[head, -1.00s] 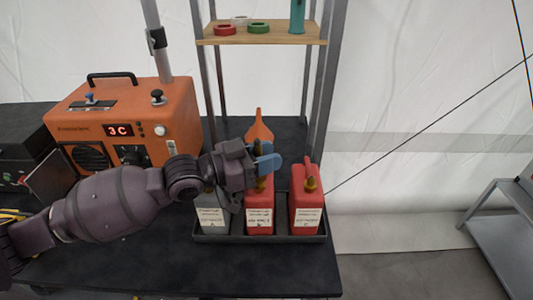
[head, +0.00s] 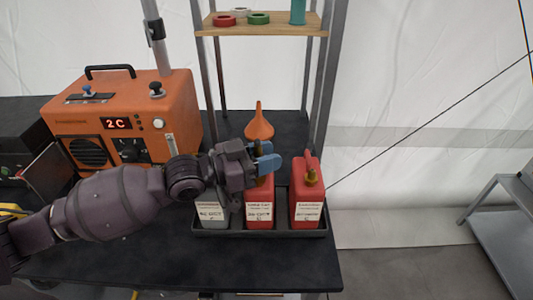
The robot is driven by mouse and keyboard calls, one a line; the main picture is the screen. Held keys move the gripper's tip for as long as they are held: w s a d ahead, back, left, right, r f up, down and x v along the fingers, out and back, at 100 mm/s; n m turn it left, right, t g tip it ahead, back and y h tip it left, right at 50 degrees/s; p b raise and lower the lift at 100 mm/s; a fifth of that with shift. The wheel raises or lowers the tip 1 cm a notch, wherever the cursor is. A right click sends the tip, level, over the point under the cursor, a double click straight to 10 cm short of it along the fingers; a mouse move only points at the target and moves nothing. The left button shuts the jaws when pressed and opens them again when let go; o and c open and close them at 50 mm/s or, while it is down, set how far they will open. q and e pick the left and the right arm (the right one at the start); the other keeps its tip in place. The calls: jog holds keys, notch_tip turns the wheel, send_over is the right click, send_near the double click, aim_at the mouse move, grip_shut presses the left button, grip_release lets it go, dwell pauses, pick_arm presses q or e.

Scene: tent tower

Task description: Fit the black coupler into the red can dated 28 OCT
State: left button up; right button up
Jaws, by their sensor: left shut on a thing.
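The red can (head: 259,203) in the middle of a black tray (head: 262,233) has a white label that seems to read 28 OCT. My left gripper (head: 267,160), with blue fingertips, is at the top of this can, over its mouth. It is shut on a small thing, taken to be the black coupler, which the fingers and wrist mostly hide. I cannot tell whether it sits in the mouth. A second red can (head: 308,203) stands to the right, its label too small to read. A pale grey can (head: 213,215) stands to the left, partly behind my gripper. My right gripper is out of view.
An orange funnel (head: 259,124) stands just behind the middle can. An orange machine (head: 120,120) with a red display reading 2 C stands at the left. A wooden shelf (head: 270,30) with tape rolls is above, between metal posts. The table's front right is clear.

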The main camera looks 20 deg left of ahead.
pick_arm(q)
jog(key=o, duration=1)
jog(key=shift+v, duration=5.45)
